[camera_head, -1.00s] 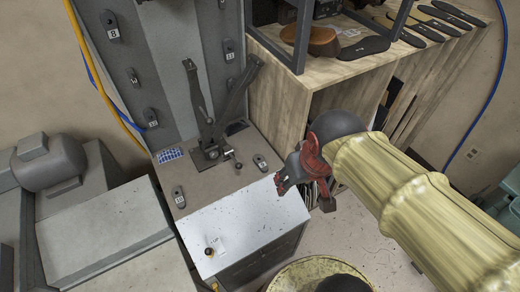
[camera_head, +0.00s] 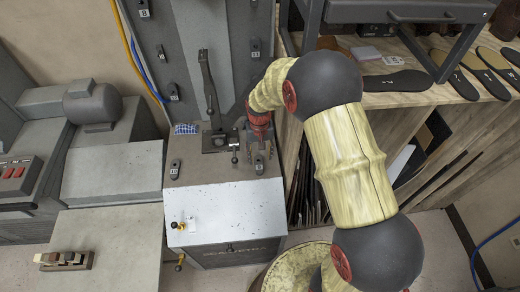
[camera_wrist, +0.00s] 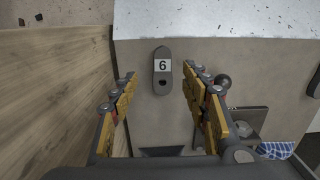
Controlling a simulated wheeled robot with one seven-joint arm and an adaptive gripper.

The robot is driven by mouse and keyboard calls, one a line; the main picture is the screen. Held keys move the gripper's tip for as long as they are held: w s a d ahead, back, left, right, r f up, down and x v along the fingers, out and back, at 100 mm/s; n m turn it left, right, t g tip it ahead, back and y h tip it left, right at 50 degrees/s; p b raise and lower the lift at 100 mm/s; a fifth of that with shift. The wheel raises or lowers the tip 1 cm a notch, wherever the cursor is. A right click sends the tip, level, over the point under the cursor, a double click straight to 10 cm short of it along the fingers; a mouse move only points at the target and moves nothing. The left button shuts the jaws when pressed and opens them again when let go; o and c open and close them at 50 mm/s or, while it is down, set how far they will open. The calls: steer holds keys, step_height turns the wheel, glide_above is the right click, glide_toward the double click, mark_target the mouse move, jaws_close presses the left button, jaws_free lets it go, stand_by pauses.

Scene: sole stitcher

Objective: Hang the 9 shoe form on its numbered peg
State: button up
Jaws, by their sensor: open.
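A small dark grey shoe form (camera_wrist: 162,80) lies flat on the machine deck in the wrist view, with a white label above a hole. The label reads 6 in that view and 9 when turned around. My gripper (camera_wrist: 160,92) is open, its yellow-padded fingers on either side of the form and apart from it. In the head view my gripper (camera_head: 258,150) points down over the right part of the deck and partly covers the form (camera_head: 259,166). Other labelled forms hang on the grey column (camera_head: 205,30); I cannot make out a peg for 9.
A second form (camera_head: 175,168) lies at the deck's left. An upright lever mechanism (camera_head: 209,90) stands between, close to my gripper. A white-topped box (camera_head: 235,205) is in front. A wooden shelf (camera_head: 400,98) with dark soles (camera_head: 395,82) is at the right.

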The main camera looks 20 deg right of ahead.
mark_target(259, 165)
steer(key=shift+w+a+r, duration=0.1)
steer(key=shift+w+r, duration=0.1)
steer(key=shift+w, duration=0.55)
steer(key=shift+m, duration=0.3)
step_height(259, 165, down, 5)
steer(key=b, duration=0.4)
steer(key=shift+f, duration=0.1)
steer(key=shift+f+b, duration=0.65)
steer(key=shift+f, duration=1.1)
steer(key=shift+c, duration=0.8)
jaws_close()
steer(key=shift+r, duration=0.15)
